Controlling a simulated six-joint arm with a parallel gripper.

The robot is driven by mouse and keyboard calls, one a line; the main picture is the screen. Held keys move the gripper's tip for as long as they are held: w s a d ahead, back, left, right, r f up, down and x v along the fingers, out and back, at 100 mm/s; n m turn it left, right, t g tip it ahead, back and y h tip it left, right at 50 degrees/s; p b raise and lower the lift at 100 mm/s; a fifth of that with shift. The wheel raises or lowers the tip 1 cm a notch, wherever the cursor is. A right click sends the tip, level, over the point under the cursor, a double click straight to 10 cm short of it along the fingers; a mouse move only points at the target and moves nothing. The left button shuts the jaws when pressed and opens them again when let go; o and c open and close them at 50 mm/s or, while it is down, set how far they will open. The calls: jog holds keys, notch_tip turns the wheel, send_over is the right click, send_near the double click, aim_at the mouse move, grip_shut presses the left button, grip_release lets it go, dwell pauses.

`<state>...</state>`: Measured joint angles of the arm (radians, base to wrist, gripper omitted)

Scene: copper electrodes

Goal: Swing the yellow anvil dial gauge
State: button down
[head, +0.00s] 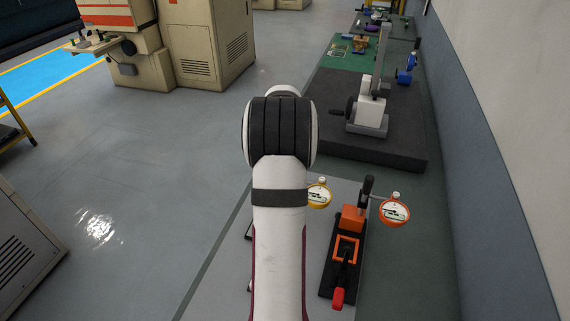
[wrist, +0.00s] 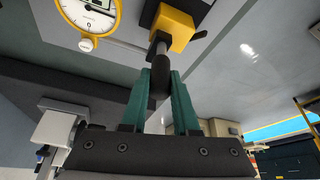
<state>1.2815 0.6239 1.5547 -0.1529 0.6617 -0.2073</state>
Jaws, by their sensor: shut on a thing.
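The yellow dial gauge (head: 319,194), with a round white face, shows just right of my arm in the head view, partly hidden by it. It also shows at the top left of the wrist view (wrist: 88,17). A yellow anvil block (wrist: 175,28) with a dark post is at the top middle of the wrist view. My gripper (wrist: 161,82), with green fingers, is shut on the dark rounded handle (wrist: 160,66) by the yellow block. In the head view my arm hides the gripper and most of the yellow fixture.
An orange fixture (head: 346,247) with a red-tipped lever and an orange dial gauge (head: 395,210) stands close on the right. A white and grey stand (head: 369,105) sits on a dark slab (head: 400,143) farther back. A wall (head: 500,130) borders the right. Open floor lies left.

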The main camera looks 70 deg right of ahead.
dwell(0.4)
jog(key=m+g, duration=0.1)
jog(key=m, duration=0.3)
jog(key=shift+g, duration=0.3)
jog(key=m+g, duration=0.1)
jog(key=m, duration=0.3)
jog(key=shift+m+g, duration=0.4)
jog(key=m+g+y, duration=0.1)
jog(key=m, duration=0.3)
jog(key=m+g+y, duration=0.1)
jog(key=m+y, duration=0.1)
jog(key=m, duration=0.3)
jog(key=c, duration=0.7)
grip_release()
